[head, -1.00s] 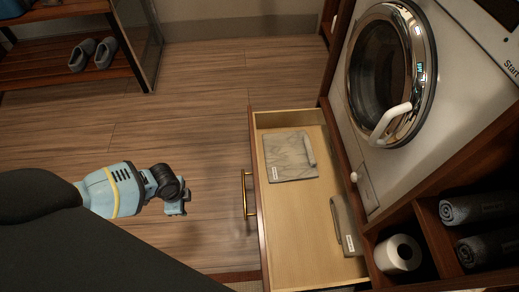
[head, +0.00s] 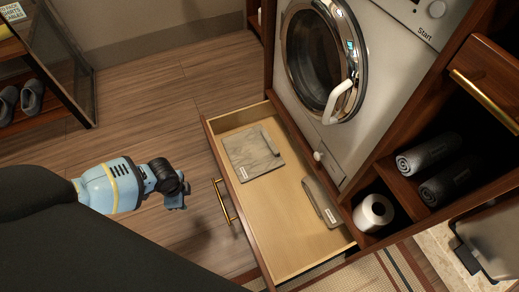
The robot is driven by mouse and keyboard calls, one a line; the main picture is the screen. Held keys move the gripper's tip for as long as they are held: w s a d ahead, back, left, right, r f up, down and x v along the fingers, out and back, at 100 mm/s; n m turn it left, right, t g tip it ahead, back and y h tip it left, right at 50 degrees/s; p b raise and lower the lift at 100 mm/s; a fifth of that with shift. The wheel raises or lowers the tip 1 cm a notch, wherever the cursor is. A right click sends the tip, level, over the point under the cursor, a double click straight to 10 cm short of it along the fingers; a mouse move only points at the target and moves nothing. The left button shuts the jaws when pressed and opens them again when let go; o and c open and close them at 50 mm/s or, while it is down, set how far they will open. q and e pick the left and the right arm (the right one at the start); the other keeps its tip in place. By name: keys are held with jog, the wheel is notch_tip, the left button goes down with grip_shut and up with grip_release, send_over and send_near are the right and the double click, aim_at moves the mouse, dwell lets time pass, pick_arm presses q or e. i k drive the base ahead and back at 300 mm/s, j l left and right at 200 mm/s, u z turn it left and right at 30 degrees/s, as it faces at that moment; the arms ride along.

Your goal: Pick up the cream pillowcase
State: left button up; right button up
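A wooden drawer (head: 262,218) stands open below the washing machine. A folded grey-beige cloth (head: 252,153) with a small white label lies flat in its far part. A second folded greyish cloth (head: 318,195), also labelled, lies against the drawer's right side. Neither looks clearly cream in this light, so I cannot tell which is the pillowcase. My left gripper (head: 180,198) is outside the drawer, left of its gold handle and apart from both cloths. I see nothing held in it, and its finger gap is unclear. My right gripper is out of view.
The washing machine (head: 370,80) rises behind the drawer. A white paper roll (head: 373,212) and dark rolled towels (head: 430,153) sit in cubbies at right. The drawer's gold handle (head: 224,201) sticks out toward my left arm. Wooden floor (head: 150,95) is clear beyond the gripper.

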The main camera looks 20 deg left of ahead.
aim_at(252, 154)
jog(key=j+z, duration=0.9)
jog(key=j, duration=0.2)
jog(key=j+z, duration=0.25)
jog(key=j, duration=0.2)
jog(key=j+z, duration=0.25)
jog(key=j, duration=0.15)
jog(key=k+j+z, duration=0.1)
jog(key=j+z, duration=0.15)
jog(key=j, duration=0.15)
jog(key=k+j+z, duration=0.25)
jog(key=j, duration=0.15)
jog(key=j+z, duration=0.25)
jog(key=j, duration=0.15)
jog(key=j+z, duration=0.25)
jog(key=i+j, duration=0.1)
jog(key=i, duration=0.15)
